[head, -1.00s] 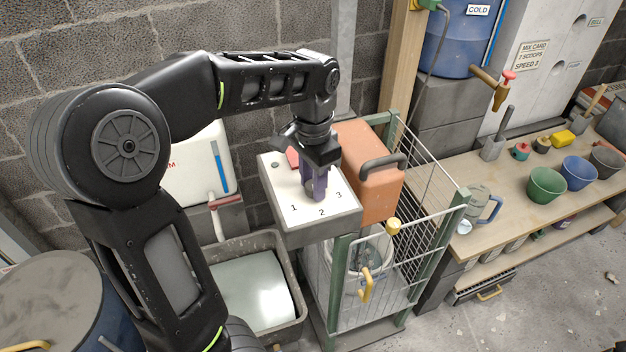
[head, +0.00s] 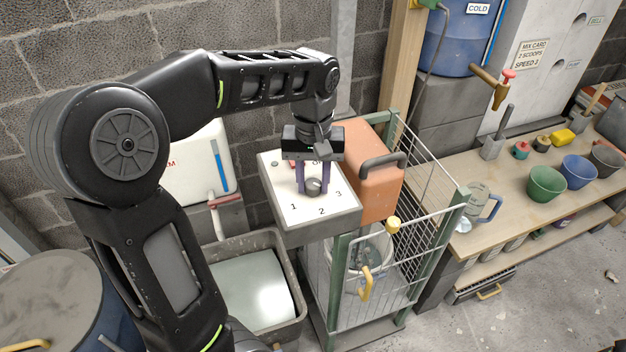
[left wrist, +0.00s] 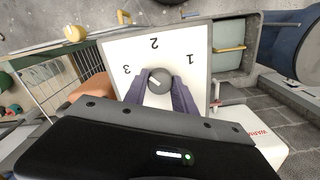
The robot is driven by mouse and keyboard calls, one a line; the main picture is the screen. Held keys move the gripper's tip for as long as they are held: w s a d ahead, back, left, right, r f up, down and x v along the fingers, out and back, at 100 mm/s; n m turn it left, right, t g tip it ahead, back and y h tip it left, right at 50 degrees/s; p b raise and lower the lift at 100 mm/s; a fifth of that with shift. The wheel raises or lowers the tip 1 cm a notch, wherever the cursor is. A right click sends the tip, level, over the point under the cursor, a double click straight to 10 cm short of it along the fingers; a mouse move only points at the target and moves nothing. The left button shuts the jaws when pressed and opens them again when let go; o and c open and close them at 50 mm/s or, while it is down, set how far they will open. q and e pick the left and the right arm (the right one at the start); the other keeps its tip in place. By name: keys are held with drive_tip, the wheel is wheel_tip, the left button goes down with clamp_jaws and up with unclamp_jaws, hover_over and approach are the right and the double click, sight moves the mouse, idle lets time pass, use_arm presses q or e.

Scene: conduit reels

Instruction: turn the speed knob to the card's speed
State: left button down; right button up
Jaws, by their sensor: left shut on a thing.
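The grey round speed knob (head: 314,187) sits on the white panel (head: 275,183) marked 1, 2 and 3, and also OFF, partly covered. My left gripper (head: 313,190) points down with its purple fingers on either side of the knob, shut on it. The left wrist view also shows the knob (left wrist: 158,76) between the fingers. A pale mark shows on its top, but I cannot tell which number it points at. The mix card (head: 530,54) on the pale cabinet reads 2 scoops and a speed; its speed digit is too small to be sure of.
An orange housing (head: 366,190) with a dark handle stands right beside the panel. A wire cage (head: 415,260) holding a bucket is below it. A grey tub (head: 292,318) lies below left. The bench (head: 460,180) at right carries bowls and a jug.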

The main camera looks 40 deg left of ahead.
sight(313, 183)
use_arm(q)
drive_tip(key=n, duration=0.3)
drive_tip(key=shift+n, duration=0.3)
idle(0.4)
drive_tip(key=c, duration=1)
unclamp_jaws()
drive_tip(key=shift+r, duration=0.1)
wheel_tip(313, 183, up, 8)
drive_tip(key=shift+f, duration=0.15)
drive_tip(key=shift+f, duration=0.1)
